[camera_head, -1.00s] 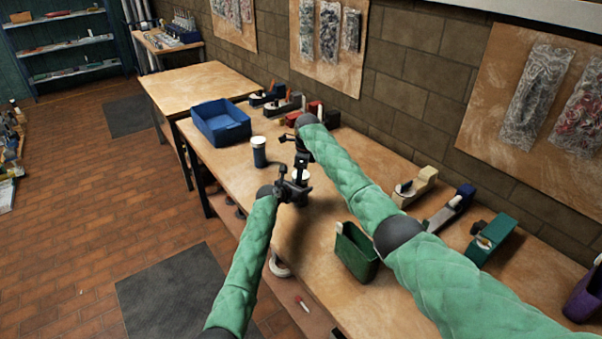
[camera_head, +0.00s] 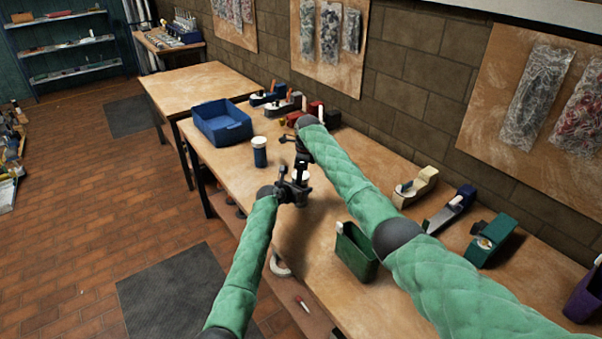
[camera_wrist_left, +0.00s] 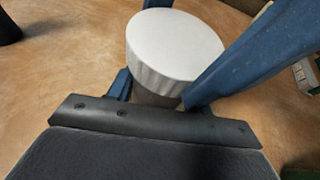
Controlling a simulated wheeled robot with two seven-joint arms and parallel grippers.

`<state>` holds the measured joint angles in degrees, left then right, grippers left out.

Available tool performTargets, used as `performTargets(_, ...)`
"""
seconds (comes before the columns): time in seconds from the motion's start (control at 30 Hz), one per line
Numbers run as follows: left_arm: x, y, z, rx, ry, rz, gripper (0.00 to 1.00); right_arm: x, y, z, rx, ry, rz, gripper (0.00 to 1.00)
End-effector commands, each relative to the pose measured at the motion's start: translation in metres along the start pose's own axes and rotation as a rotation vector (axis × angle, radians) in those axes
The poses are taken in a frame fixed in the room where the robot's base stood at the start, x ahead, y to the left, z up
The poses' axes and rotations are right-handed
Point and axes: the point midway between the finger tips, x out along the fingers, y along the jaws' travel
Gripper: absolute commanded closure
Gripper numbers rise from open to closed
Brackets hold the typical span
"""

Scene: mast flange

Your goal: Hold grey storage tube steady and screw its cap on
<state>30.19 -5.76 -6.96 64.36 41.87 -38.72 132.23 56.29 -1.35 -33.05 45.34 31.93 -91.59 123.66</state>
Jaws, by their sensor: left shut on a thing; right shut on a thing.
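The storage tube's white ridged cap (camera_wrist_left: 172,45) fills the middle of the left wrist view. A short strip of the greyish tube body (camera_wrist_left: 152,96) shows below it. In the head view the cap (camera_head: 301,175) is a small white patch between my grippers. My left gripper (camera_head: 293,190) is shut on the tube, low and at the near side. My right gripper (camera_head: 301,163) is shut on the cap, above and beyond the left one. Blue fingers show beside the cap in the wrist view. The cap-to-tube joint is mostly hidden, so I cannot tell how tightly it sits.
A dark blue jar with a white lid (camera_head: 260,151) stands to the left. A blue bin (camera_head: 222,124) is behind it. A green bin (camera_head: 356,250) stands at the near right. Tape dispensers (camera_head: 416,187) line the wall side. The bench (camera_head: 235,160) is clear around the jar.

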Motion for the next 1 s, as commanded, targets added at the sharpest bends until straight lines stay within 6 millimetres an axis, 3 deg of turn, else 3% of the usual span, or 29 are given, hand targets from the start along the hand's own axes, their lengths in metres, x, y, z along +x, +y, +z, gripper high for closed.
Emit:
performTargets(0.03, 0.0006, -0.0033, 0.0066, 0.003, -0.008, -0.004, 0.91, 0.0107, 0.0018, -0.0048, 0.005, 0.006, 0.004, 0.62)
performTargets(0.3, 0.0009, -0.0046, 0.0082, 0.003, -0.011, -0.006, 0.91, 0.0132, 0.0019, -0.0064, 0.007, 0.008, 0.004, 0.62)
performTargets(1.0, 0.0007, -0.0033, 0.0107, 0.003, -0.013, -0.003, 0.91, 0.0058, 0.0046, -0.0043, 0.014, 0.014, -0.001, 0.63)
